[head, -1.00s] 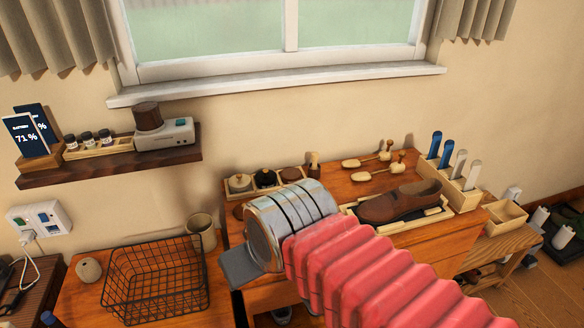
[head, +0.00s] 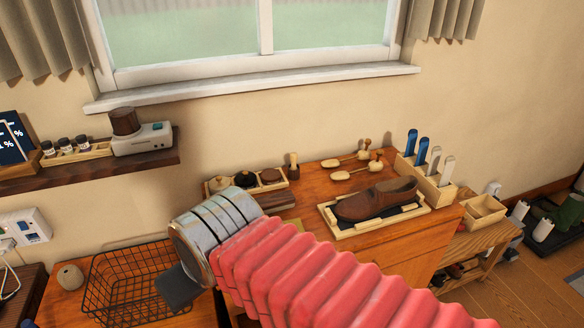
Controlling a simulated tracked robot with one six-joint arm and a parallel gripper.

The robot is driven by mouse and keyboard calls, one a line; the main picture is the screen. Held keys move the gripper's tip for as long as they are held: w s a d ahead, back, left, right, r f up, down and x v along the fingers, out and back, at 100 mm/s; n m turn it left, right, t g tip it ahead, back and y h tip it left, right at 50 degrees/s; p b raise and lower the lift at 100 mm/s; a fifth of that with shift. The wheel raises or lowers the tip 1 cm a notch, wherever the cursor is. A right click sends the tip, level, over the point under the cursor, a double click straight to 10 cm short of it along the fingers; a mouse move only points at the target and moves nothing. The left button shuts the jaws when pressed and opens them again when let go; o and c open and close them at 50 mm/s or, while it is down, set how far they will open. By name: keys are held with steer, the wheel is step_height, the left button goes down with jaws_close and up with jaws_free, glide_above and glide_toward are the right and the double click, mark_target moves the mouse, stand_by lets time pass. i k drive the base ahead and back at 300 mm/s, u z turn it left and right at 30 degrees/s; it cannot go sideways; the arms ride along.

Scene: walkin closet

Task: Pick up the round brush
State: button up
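I cannot tell for certain which piece is the round brush. A small upright wooden-handled piece (head: 293,167) stands at the back of the wooden bench, right of a tray of round pieces (head: 218,185), some with knobs on top. A brown, long block-like piece (head: 275,199) lies in front of it.
A brown shoe (head: 375,200) sits on a framed dark mat, right of my arm. A black wire basket (head: 115,285) is at the lower left. A shelf (head: 90,172) projects from the wall.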

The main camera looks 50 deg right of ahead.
mark_target(293, 156)
steer(key=u, duration=0.05)
steer(key=k, duration=0.95)
steer(key=z, duration=0.45)
steer(key=i, duration=1)
steer(key=z, duration=0.1)
